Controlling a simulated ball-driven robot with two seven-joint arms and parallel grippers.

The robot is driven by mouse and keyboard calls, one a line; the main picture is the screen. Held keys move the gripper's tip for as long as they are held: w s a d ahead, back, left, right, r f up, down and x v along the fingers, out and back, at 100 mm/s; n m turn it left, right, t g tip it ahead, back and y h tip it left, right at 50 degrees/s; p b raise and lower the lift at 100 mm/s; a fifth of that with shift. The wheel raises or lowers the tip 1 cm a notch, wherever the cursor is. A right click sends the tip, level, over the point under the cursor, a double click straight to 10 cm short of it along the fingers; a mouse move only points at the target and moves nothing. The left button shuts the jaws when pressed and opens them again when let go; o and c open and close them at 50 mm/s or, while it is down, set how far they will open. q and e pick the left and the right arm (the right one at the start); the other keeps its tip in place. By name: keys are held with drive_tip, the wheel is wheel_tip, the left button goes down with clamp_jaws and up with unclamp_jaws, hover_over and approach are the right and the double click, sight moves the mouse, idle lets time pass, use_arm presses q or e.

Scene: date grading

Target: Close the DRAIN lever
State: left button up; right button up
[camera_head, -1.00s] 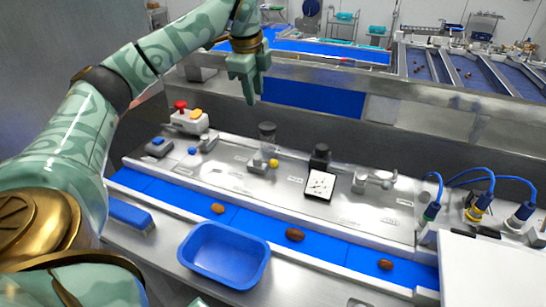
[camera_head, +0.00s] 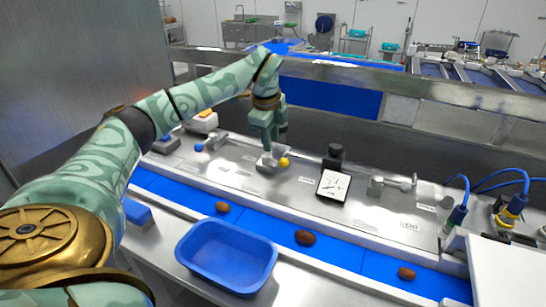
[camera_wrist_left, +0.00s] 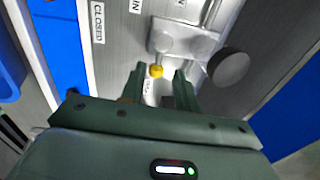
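My left gripper (camera_head: 268,145) points down over the middle of the steel control panel, at the yellow-knobbed lever (camera_head: 284,161). In the left wrist view its two fingers (camera_wrist_left: 160,76) are apart, and the lever's yellow knob (camera_wrist_left: 156,71) shows between their tips, with no clear grip on it. A blue-knobbed lever (camera_head: 199,147) sits further left on the panel. A metal valve lever (camera_head: 390,184) sits to the right, near a label that reads VENT. A label reading CLOSED (camera_wrist_left: 98,22) shows in the wrist view. I cannot read a DRAIN label. My right gripper is out of view.
A round grey top (camera_wrist_left: 231,66) lies close to the fingers. Brown dates (camera_head: 306,238) lie on the blue belt (camera_head: 260,230) before the panel. A blue tub (camera_head: 226,262) is in front. Blue-cabled plugs (camera_head: 458,213) stand at right.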

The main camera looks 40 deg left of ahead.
sight(273, 159)
use_arm(q)
drive_tip(key=f, duration=0.4)
drive_tip(key=w+f, duration=0.1)
drive_tip(key=f, duration=0.1)
drive_tip(key=shift+w+a+f, duration=0.1)
drive_tip(key=shift+a+f, duration=0.1)
drive_tip(key=shift+f, duration=0.05)
clamp_jaws()
